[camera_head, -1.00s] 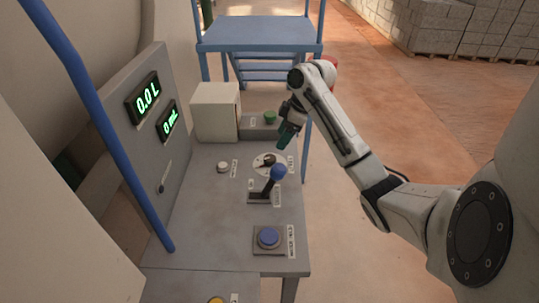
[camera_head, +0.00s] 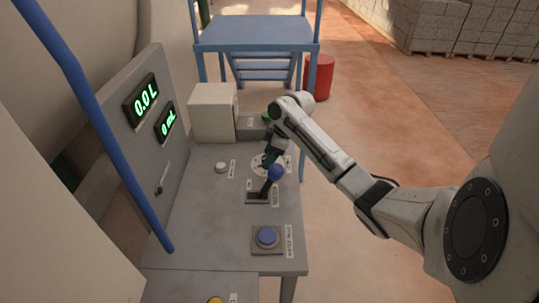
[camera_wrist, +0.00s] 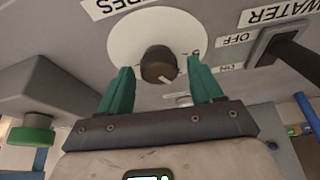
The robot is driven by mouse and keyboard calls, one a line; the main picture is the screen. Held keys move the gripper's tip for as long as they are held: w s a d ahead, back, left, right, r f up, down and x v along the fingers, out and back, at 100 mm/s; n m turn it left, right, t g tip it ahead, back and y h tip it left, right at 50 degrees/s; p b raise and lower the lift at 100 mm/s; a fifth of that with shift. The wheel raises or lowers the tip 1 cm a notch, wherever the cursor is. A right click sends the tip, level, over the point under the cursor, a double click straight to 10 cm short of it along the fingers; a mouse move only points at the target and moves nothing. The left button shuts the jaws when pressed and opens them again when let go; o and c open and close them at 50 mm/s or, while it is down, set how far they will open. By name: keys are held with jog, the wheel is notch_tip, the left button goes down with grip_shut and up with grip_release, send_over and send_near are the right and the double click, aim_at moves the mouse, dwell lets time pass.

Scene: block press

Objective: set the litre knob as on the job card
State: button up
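The litre knob (camera_wrist: 158,66) is dark brown with a pale pointer mark. It sits on a white round dial (camera_wrist: 128,40) whose partly visible label ends in "RES". In the head view the dial (camera_head: 257,161) is partly hidden by my gripper and the lever. My gripper (camera_wrist: 160,76) is open, its green fingers apart with the knob between them in the wrist view. I cannot tell whether they reach down around it; no contact shows. My gripper (camera_head: 269,158) is over the dial in the head view. I cannot make out a job card.
A blue-balled water lever (camera_head: 276,172) stands close beside my gripper. A blue button (camera_head: 268,237) is at the front, a pale knob (camera_head: 221,167) to the left. A cream box (camera_head: 213,112) and green button (camera_head: 267,117) are behind. Displays (camera_head: 146,99) read 0.0 L and 0 mL.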

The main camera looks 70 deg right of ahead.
jog(key=c, duration=0.9)
jog(key=shift+n, duration=0.3)
jog(key=n+y+b, duration=0.1)
jog(key=n, duration=0.1)
jog(key=n+g+y+b, duration=0.1)
jog(key=n, duration=0.2)
jog(key=shift+w+d+f, duration=0.1)
jog(key=shift+w, duration=0.05)
jog(key=n+g+b, duration=0.1)
jog(key=n+b, duration=0.1)
jog(key=n, duration=0.2)
jog(key=shift+d+y, duration=0.1)
jog(key=shift+y, duration=0.3)
jog(key=shift+n, duration=0.4)
jog(key=o, duration=1)
jog(key=shift+g, duration=0.3)
